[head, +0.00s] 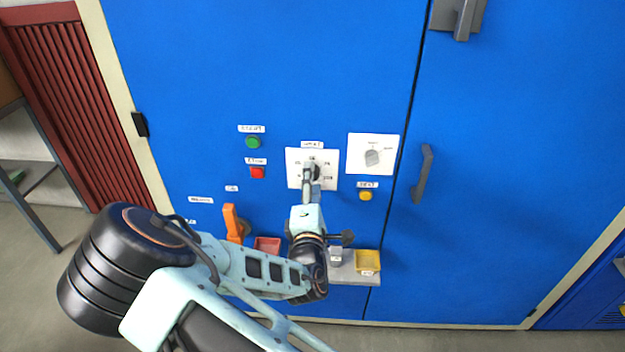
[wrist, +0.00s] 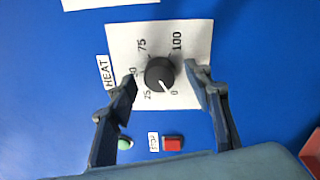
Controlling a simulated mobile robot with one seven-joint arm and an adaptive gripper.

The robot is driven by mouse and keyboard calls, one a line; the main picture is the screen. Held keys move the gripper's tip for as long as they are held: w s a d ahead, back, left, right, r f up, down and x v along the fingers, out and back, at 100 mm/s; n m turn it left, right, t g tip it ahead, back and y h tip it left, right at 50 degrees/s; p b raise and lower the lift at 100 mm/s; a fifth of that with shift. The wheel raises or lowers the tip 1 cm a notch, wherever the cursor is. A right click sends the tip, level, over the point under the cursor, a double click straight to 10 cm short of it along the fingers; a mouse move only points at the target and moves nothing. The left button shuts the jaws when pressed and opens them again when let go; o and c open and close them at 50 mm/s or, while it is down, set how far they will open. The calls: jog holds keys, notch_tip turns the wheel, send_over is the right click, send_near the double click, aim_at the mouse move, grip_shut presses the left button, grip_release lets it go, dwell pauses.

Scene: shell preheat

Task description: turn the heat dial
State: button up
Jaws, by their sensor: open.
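The heat dial (wrist: 160,74) is a round black knob on a white plate (wrist: 122,40) with a HEAT label and a printed scale from 0 to 100. Its white pointer line points toward the 0 mark in the wrist view. My gripper (wrist: 161,77) is open, with one finger on each side of the dial and a gap to it on both sides. In the head view my gripper (head: 311,180) is in front of the plate (head: 296,155) and covers part of the dial (head: 315,172).
A grey selector knob (head: 372,157) is on a white plate to the right. A green button (head: 253,142) and a red button (head: 258,172) are to the left. A yellow button (head: 365,195), orange handle (head: 232,222), grey shelf with yellow tray (head: 368,262) and door handle (head: 423,174) are nearby.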

jog(key=s, duration=1.1)
jog(key=shift+f, duration=0.3)
